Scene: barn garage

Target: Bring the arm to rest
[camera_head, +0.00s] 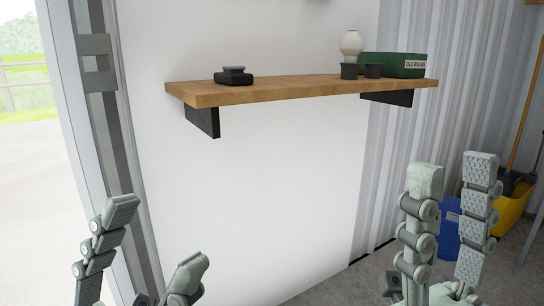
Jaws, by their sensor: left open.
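My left gripper (160,232) is at the lower left, its fingers pointing up and spread apart, with nothing between them. My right gripper (453,178) is at the lower right, its two fingers upright and apart, with nothing seen between them. Both grippers are below the wooden shelf (290,89) in the picture and apart from it. The lower parts of both grippers are cut off by the bottom edge.
A blue bin (449,230) and yellow bucket (512,208) stand behind my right gripper.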

